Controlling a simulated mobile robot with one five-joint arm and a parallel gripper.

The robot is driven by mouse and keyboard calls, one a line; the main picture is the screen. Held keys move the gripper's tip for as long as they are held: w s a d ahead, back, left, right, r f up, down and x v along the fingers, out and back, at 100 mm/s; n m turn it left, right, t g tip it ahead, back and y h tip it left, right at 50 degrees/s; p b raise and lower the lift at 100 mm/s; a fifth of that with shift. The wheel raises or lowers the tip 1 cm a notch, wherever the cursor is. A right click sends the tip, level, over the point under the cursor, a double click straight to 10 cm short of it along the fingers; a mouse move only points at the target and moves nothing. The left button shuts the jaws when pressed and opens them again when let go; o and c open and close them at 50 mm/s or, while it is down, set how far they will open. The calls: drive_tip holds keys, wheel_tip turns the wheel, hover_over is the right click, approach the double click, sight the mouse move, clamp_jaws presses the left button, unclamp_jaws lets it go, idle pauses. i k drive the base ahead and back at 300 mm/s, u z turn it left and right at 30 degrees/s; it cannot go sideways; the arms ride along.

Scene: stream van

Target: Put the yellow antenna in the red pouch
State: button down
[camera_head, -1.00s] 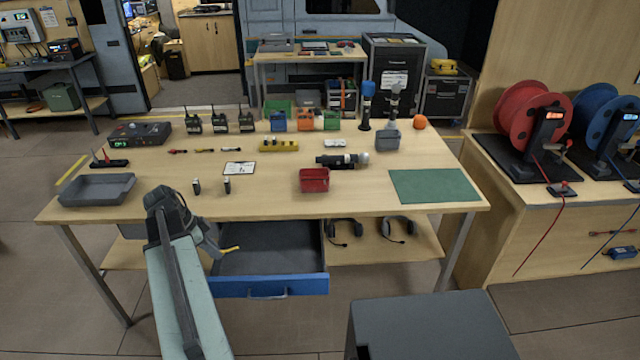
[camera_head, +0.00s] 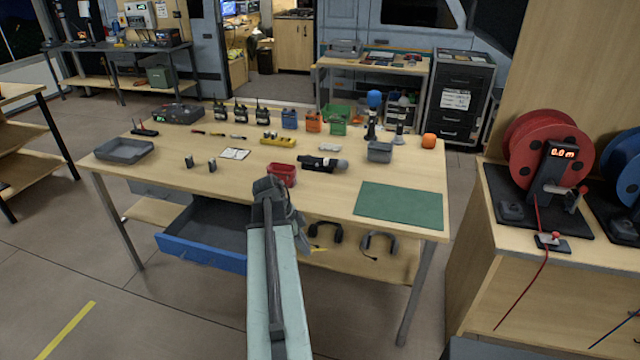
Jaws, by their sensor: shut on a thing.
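The red pouch (camera_head: 282,174) is a small open-topped red container on the table, near its front edge. My gripper (camera_head: 304,232) points down just in front of the table's front edge, to the right of and nearer than the pouch. It is shut on a thin yellow piece, the yellow antenna (camera_head: 319,250), whose end shows beyond the jaws. The jaws are small and partly hidden by my wrist. The antenna is outside the pouch, lower in the picture. The pouch's inside is mostly hidden.
An open blue drawer (camera_head: 205,252) juts out at the left below the tabletop. A dark microphone-like item (camera_head: 318,163) lies right of the pouch. A green mat (camera_head: 400,205) covers the right front. Headsets (camera_head: 378,242) rest on the shelf below. Radios (camera_head: 240,113) stand at the back.

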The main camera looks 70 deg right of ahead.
sight(288, 185)
drive_tip(key=k, duration=0.95)
drive_tip(key=z, duration=0.65)
drive_tip(key=i, duration=0.9)
